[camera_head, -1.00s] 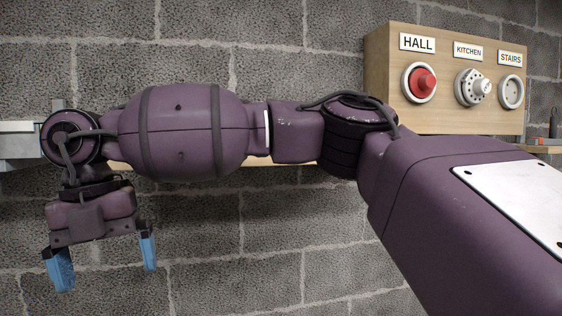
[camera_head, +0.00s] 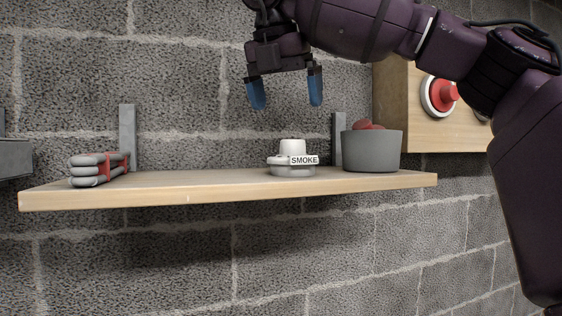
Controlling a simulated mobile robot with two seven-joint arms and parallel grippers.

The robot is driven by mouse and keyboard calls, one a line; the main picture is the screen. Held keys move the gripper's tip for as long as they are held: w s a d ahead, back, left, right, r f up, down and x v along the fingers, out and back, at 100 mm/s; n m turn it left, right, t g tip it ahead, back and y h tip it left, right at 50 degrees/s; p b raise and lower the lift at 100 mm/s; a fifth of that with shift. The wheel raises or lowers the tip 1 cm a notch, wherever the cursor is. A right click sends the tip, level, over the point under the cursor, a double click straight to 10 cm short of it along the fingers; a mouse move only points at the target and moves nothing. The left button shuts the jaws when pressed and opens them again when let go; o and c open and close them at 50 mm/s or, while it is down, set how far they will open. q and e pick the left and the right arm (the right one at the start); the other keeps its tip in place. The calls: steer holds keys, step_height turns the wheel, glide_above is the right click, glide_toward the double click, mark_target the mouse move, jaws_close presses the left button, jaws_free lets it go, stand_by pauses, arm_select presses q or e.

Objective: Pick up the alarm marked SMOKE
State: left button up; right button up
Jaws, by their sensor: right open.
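The alarm marked SMOKE (camera_head: 292,159) is a small white and grey round unit with a raised top and a label on its front. It sits upright on the wooden shelf (camera_head: 240,192), right of the middle. My right gripper (camera_head: 286,102) is open and empty, pointing down with its two blue fingertips. It hangs above the alarm, with a clear gap between them. My left gripper is not in view.
A grey bowl (camera_head: 371,152) with red things in it stands just right of the alarm. A grey and red bundle (camera_head: 99,169) lies at the shelf's left end. Shelf space left of the alarm is clear. A wooden board (camera_head: 437,125) with a red knob (camera_head: 443,95) is at the right.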

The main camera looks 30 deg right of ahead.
mark_target(294, 153)
steer(key=shift+x, duration=1.9)
steer(key=shift+f, duration=0.4)
steer(key=shift+d+f, duration=0.2)
steer(key=shift+f, duration=0.25)
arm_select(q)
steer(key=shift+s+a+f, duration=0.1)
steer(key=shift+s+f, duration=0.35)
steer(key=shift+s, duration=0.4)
arm_select(e)
steer(key=shift+x, duration=2.6)
steer(key=shift+a, duration=0.25)
steer(key=c, duration=0.5)
steer(key=shift+r, duration=0.1)
steer(key=shift+c, duration=0.2)
